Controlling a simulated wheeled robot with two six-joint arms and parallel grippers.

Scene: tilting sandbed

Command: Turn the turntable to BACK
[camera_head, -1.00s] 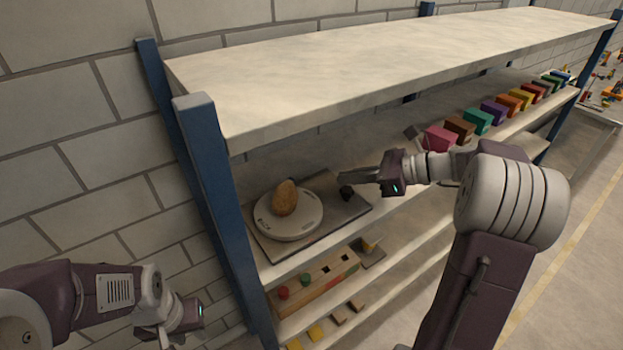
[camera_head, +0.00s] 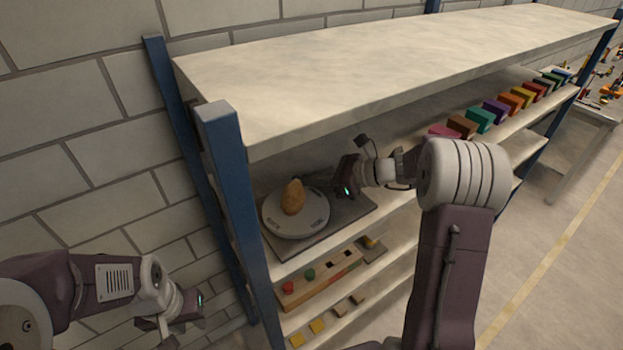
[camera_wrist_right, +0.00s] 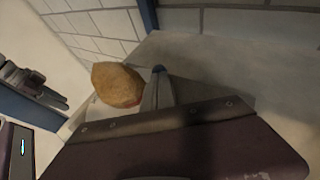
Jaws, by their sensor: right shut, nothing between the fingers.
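The turntable (camera_head: 312,222) is a round, light disc on a dark flat base plate (camera_head: 350,210), on the left end of the middle shelf. A small mark shows on its left rim, too small to read. A brown, potato-like lump (camera_head: 293,197) stands on the disc. My right gripper (camera_head: 340,178) is beside the disc's back right side, its fingers mostly hidden in the head view. In the right wrist view its fingers (camera_wrist_right: 160,88) are shut and empty, just right of the lump (camera_wrist_right: 117,84); contact cannot be told. My left gripper (camera_head: 168,322) hangs outside the shelf, left of the post.
The upper shelf (camera_head: 380,70) overhangs the turntable. A blue post (camera_head: 232,200) stands at its left. Several coloured blocks (camera_head: 480,118) line the shelf to the right. A wooden holder (camera_head: 318,280) with red and green pegs sits on the shelf below.

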